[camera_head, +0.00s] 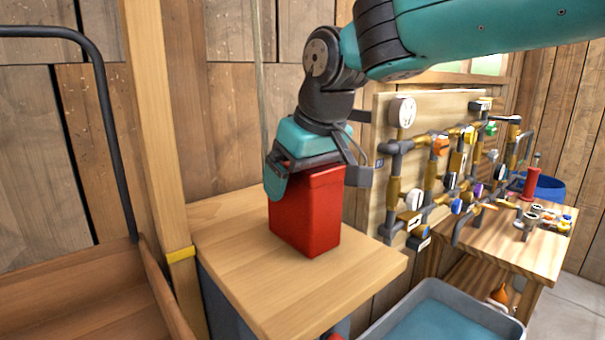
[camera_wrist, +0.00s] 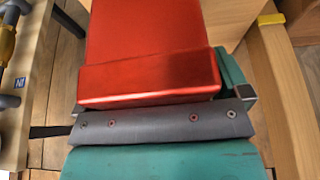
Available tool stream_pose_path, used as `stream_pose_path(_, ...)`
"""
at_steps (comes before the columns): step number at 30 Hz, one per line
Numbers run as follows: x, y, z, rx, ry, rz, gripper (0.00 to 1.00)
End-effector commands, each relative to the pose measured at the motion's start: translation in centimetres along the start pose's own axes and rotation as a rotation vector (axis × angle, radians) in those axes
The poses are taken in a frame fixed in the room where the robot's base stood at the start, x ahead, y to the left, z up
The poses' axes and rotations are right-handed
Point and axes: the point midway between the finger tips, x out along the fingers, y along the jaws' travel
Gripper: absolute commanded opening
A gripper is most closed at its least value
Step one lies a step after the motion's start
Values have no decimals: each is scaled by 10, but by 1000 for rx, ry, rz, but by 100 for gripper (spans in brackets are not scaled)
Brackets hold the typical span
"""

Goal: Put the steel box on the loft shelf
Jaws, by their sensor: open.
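A red box (camera_head: 306,212) with a lid-like upper band stands upright on a light wooden table top (camera_head: 230,235). No other steel box shows; its material cannot be told. My gripper (camera_head: 318,182) is open and points down over the top of the box, with a teal finger at its left side and a dark finger at its right. In the wrist view the red box (camera_wrist: 150,40) fills the space ahead of the gripper's grey palm edge. Whether the fingers touch it cannot be told. I cannot identify a loft shelf in either view.
A wooden post (camera_head: 160,130) with a yellow band stands left of the table, beside a low wooden tray-like platform (camera_head: 90,295) with a black rail.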

Motion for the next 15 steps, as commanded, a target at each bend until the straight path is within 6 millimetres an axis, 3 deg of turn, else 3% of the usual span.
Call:
stream_pose_path(5,-12,0,-2,0,6,0,94)
stream_pose_path(15,-83,0,-1,0,6,0,94)
